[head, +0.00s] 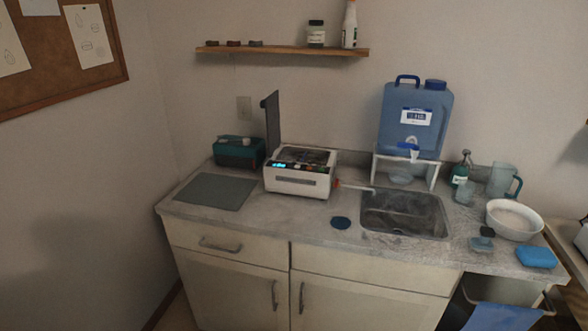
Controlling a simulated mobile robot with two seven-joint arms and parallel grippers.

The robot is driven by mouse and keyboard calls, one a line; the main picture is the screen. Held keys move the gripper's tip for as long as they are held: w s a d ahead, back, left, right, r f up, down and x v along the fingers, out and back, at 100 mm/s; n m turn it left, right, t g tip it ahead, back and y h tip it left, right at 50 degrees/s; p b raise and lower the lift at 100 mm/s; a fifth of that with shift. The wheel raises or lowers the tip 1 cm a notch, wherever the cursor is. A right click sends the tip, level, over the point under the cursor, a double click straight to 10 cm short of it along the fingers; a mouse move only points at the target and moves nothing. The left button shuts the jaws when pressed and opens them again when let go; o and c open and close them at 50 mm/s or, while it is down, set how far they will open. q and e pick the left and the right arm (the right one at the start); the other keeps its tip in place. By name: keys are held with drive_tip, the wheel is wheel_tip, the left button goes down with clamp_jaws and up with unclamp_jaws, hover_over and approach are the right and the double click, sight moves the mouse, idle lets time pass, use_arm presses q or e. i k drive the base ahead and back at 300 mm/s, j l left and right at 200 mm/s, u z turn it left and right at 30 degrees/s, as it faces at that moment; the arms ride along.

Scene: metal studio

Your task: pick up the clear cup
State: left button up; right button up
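A small clear cup (464,193) stands on the grey counter (290,217), just right of the sink. It is next to a green bottle (460,172), which is partly behind it. A larger clear pitcher (499,180) with a dark handle stands just to its right. Neither of my grippers is in the head view.
A white bowl (513,219) and a blue sponge (537,257) lie right of the sink (402,221). A blue water container (413,122) sits on a white stand (434,177) behind the sink. A white machine (298,182) with a raised lid stands left. The front counter edge is mostly clear.

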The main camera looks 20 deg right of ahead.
sight(466, 189)
drive_tip(key=z, duration=1.75)
drive_tip(key=i+l+z, duration=0.15)
drive_tip(key=i+l, duration=0.05)
drive_tip(key=l, duration=0.05)
